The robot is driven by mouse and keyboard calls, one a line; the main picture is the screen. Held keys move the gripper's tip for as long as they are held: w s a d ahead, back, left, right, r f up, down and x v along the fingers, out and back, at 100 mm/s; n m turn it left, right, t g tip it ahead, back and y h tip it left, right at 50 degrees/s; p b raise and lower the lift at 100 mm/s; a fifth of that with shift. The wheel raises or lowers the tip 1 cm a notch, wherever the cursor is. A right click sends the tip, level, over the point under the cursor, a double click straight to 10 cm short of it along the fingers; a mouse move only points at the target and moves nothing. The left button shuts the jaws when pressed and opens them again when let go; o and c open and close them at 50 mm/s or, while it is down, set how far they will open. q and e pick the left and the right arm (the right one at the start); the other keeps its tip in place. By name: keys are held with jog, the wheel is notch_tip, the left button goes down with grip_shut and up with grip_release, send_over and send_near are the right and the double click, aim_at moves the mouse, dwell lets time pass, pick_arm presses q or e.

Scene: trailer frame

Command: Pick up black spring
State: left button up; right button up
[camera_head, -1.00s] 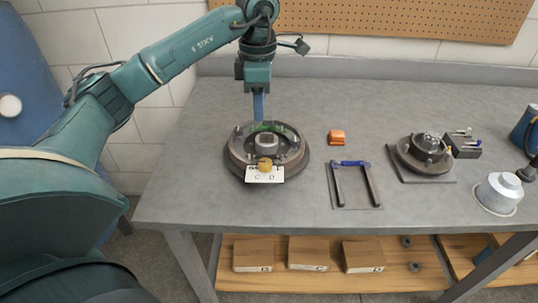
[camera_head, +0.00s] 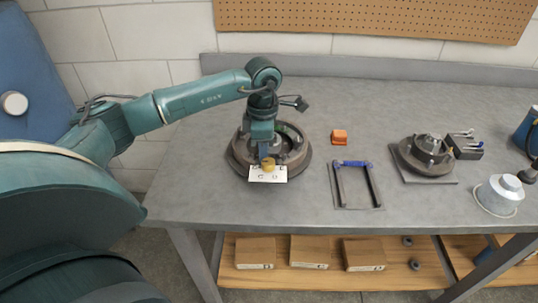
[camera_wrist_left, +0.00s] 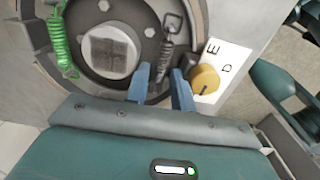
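The black spring (camera_wrist_left: 167,45) is a dark coil with a hooked end, lying on the drum brake assembly in the left wrist view. My left gripper (camera_wrist_left: 161,72) has two blue fingers standing apart, with the spring's lower end between or just past their tips. I cannot tell whether they touch it. In the head view my left gripper (camera_head: 265,153) is low over the front of the round brake assembly (camera_head: 238,165) and hides part of it, so the black spring cannot be made out there. My right gripper is not in view.
A green spring (camera_wrist_left: 60,40) lies left of the hub. A yellow knob (camera_wrist_left: 204,79) on a white lettered card (camera_wrist_left: 233,60) is just right of the fingers. On the bench are an orange block (camera_head: 339,137), a blue-handled frame (camera_head: 352,164) and a second hub (camera_head: 425,152).

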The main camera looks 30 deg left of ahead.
pick_arm(q)
grip_shut()
dwell(0.3)
notch_tip(320, 180, up, 13)
jog(key=p, duration=0.1)
dwell(0.7)
jog(key=shift+d+f+p, duration=0.15)
jog(key=shift+p, duration=0.15)
